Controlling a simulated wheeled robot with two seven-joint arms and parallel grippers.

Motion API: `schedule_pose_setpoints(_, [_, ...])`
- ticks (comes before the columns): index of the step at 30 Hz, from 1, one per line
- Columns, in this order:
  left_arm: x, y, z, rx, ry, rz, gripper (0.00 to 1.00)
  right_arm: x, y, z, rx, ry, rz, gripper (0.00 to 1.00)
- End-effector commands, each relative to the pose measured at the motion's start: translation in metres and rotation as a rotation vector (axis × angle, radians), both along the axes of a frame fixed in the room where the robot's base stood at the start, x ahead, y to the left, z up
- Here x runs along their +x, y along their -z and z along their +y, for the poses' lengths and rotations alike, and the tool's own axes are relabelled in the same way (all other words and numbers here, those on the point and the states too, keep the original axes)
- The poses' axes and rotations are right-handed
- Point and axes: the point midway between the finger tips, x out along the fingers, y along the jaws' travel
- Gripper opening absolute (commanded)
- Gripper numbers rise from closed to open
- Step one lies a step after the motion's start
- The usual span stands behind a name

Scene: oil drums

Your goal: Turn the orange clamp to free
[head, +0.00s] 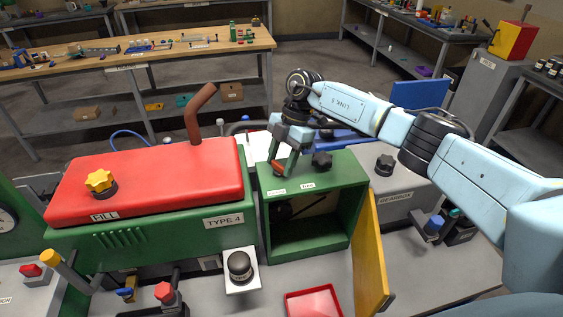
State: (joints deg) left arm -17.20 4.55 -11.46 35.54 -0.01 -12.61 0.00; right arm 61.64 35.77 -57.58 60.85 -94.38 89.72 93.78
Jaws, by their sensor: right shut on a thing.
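The orange clamp (278,168) is a small orange-red piece on top of the open green box (334,168), near its left edge. My right gripper (284,165) reaches down from above and is shut on the clamp, with its fingers partly hiding it. Two small white labels lie on the box top in front of the clamp; the right one (307,185) seems to read "Free", the left one (277,191) is too small to read surely. The clamp's exact angle is hard to tell. My left gripper is not in view.
A black knob (322,160) stands right of the clamp. The box's yellow door (369,250) hangs open. A red-topped green machine (150,180) with a brown pipe (198,115) is on the left. A red tray (314,303) lies in front. A grey gearbox (396,188) is on the right.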

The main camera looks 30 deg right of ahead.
Motion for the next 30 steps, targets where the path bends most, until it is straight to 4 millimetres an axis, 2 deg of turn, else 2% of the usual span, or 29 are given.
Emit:
schedule_pose_setpoints(6, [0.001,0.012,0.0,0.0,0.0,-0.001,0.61,0.003,0.0,0.001,0.0,-0.17,-0.005,0.24])
schedule_pose_setpoints(15, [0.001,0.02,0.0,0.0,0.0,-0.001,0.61,0.003,0.0,0.001,-0.001,-0.324,-0.004,0.24])
schedule_pose_setpoints(30, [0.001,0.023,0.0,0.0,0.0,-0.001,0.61,0.003,-0.001,0.001,0.0,-0.38,-0.004,0.24])
